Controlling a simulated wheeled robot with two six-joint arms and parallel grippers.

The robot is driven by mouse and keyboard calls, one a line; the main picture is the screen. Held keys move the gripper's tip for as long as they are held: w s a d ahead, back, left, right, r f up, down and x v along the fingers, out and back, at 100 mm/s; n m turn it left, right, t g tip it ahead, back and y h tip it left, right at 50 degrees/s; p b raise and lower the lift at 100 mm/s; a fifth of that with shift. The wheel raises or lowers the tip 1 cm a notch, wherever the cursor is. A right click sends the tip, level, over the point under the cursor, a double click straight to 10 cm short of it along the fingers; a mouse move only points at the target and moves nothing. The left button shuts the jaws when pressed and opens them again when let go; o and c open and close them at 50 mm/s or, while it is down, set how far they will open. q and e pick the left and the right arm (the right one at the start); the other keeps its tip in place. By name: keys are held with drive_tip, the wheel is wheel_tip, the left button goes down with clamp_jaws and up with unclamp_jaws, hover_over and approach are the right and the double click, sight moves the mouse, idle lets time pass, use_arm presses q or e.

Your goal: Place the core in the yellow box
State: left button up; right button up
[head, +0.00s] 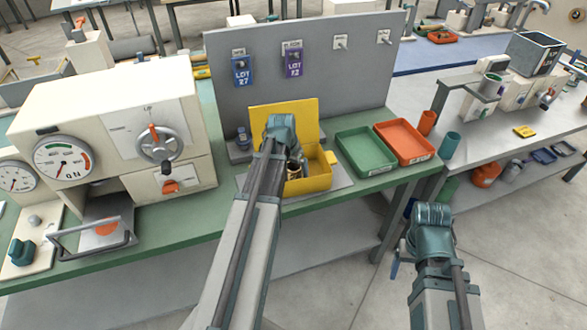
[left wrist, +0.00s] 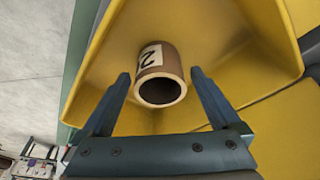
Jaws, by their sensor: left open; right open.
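The yellow box (head: 318,179) stands on the green bench with its lid (head: 297,108) raised. The core (left wrist: 162,74), a brown tube with a white label marked "2", is inside the yellow box (left wrist: 235,40) in the left wrist view. It also shows partly behind my left arm in the head view (head: 293,169). My left gripper (left wrist: 160,78) is open, with one finger on each side of the core and gaps visible between. My right gripper (head: 433,215) is away from the bench, above the floor at the right; no object shows in it.
A green tray (head: 366,151) and an orange tray (head: 404,143) sit right of the box. A grey panel (head: 345,80) with blue and purple lot tags stands behind. A cream machine (head: 110,120) with dials and a handwheel stands at left.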

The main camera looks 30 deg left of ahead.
use_arm(q)
drive_tip(key=p+v, duration=1.1)
drive_tip(key=shift+r, duration=0.35)
drive_tip(key=shift+f, duration=0.15)
drive_tip(key=b+x, duration=1.2)
drive_tip(key=shift+s, duration=0.1)
